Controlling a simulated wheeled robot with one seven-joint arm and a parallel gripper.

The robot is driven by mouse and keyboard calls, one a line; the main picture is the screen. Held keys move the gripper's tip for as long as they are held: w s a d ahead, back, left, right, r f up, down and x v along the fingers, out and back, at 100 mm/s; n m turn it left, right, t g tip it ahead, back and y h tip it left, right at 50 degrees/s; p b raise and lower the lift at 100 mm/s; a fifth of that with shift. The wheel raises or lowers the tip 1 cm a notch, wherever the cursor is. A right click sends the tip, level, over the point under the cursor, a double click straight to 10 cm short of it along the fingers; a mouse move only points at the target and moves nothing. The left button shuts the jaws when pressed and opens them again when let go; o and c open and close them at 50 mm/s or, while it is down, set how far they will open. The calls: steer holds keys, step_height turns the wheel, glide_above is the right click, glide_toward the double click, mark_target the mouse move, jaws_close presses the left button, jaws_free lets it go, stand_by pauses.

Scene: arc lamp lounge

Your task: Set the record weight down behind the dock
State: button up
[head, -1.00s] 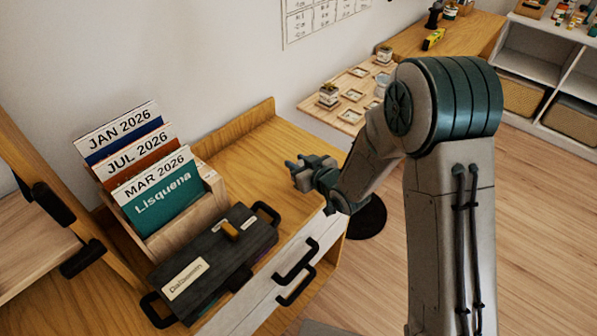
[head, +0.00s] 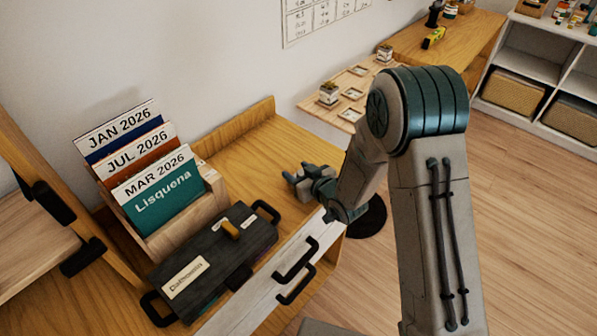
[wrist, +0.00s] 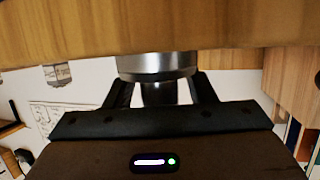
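The record weight (wrist: 157,66) is a silver metal cylinder. In the wrist view it sits between the two dark fingers of my gripper (wrist: 160,92), which is shut on it. In the head view my gripper (head: 308,182) is over the right part of the wooden cabinet top (head: 240,155). The weight is not clearly made out there. The wrist view shows a wood surface (wrist: 160,25) close to the weight; I cannot tell whether they touch. I cannot identify a dock for certain in either view.
A wooden holder (head: 213,190) with dated record sleeves (head: 160,197) stands left of my gripper. A dark handled case (head: 215,260) lies in front of it. The cabinet top behind my gripper is bare.

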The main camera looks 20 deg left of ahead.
steer(key=shift+r, duration=0.1)
steer(key=shift+d+r, duration=0.1)
steer(key=shift+d, duration=0.05)
steer(key=b+v, duration=0.1)
steer(key=v, duration=1.1)
steer(key=w+d+r+m+h, duration=0.1)
steer(key=d+r+m+h, duration=0.3)
steer(key=d, duration=0.5)
steer(key=w+d+r+m+h, duration=0.1)
steer(key=d+r+m+h, duration=0.1)
steer(key=d+h, duration=0.45)
steer(key=s+d+r+m+g, duration=0.2)
steer(key=s+d+r+g, duration=0.1)
steer(key=s, duration=0.5)
steer(key=s+d+r+m+g, duration=0.2)
steer(key=s+d, duration=0.4)
steer(key=s, duration=0.3)
steer(key=shift+d+r+m+g+h, duration=0.25)
steer(key=shift+r+m+g+h, duration=0.2)
steer(key=shift+r, duration=0.45)
steer(key=shift+s, duration=0.1)
steer(key=shift+c, duration=1.2)
steer(key=shift+d, duration=0.1)
steer(key=shift+c, duration=0.3)
